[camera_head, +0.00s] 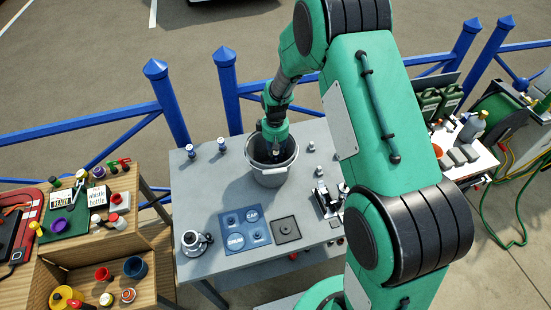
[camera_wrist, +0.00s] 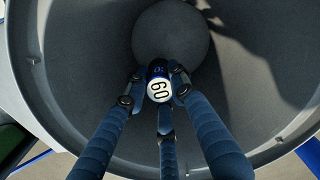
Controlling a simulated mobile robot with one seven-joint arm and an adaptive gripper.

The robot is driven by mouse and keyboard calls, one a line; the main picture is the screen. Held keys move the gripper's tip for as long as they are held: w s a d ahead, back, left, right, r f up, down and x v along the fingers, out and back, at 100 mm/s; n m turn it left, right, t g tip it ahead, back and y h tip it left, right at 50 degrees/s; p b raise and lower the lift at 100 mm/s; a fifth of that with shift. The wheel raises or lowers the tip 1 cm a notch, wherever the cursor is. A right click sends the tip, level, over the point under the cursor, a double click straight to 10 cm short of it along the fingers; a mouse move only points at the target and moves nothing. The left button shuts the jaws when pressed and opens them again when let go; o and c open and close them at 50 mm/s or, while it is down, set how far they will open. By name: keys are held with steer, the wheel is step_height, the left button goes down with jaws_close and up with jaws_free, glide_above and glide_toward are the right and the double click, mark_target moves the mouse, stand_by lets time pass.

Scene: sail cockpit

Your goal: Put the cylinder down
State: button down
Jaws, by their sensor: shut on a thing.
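The cylinder (camera_wrist: 159,88) is small, with a dark blue band and a white end marked "60". In the wrist view, my gripper (camera_wrist: 157,82) has its dark blue fingers closed around it. The gripper and cylinder are inside a grey bucket (camera_wrist: 75,45), whose wall surrounds them; the round bottom shows beyond the cylinder. I cannot tell whether the cylinder touches the bottom. In the head view, my gripper (camera_head: 274,150) reaches down into the same bucket (camera_head: 270,177) on the grey table (camera_head: 205,180), and the cylinder is not clearly visible there.
Two small blue-and-white cylinders (camera_head: 221,145) stand left of the bucket. A blue mat (camera_head: 243,229), a dark square plate (camera_head: 286,229) and a metal pot-like item (camera_head: 192,241) lie toward the table's front. A wooden shelf (camera_head: 150,233) stands left, and a blue railing (camera_head: 228,90) runs behind.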

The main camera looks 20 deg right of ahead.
mark_target(275, 158)
steer(key=shift+f, duration=1.45)
steer(key=shift+f, duration=0.1)
steer(key=c, duration=1.5)
jaws_free()
steer(key=shift+o, duration=0.2)
step_height(275, 158, up, 11)
steer(key=shift+r, duration=0.6)
